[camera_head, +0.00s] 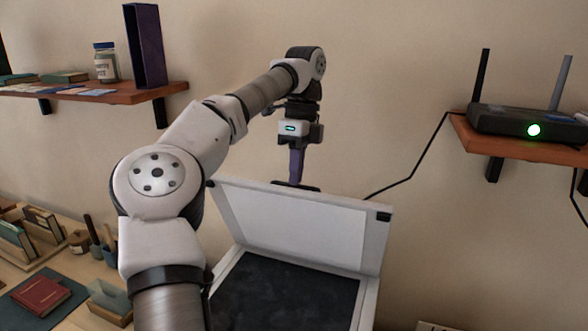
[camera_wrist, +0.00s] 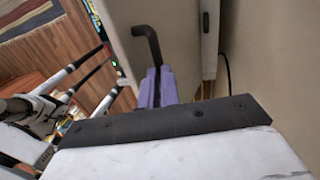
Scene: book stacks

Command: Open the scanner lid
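The scanner's lid (camera_head: 290,228) stands raised, tilted up steeply from its base, with its white inner face toward the head camera. The dark scanner bed (camera_head: 285,295) is exposed below it. My gripper (camera_head: 297,180) is at the lid's top edge, fingers pointing down. A black bar handle (camera_head: 312,188) shows just above that edge. In the wrist view the purple fingers (camera_wrist: 156,88) are close together, and the bent black handle (camera_wrist: 149,45) runs in between them from the pale lid (camera_wrist: 185,30). The fingers look shut on the handle; their tips are partly hidden.
A wall shelf (camera_head: 135,93) with a jar and a purple upright holder is at left. Another shelf (camera_head: 520,145) with a router (camera_head: 505,122) is at right. A red book (camera_head: 41,295) and desk items lie lower left. The wall is close behind the lid.

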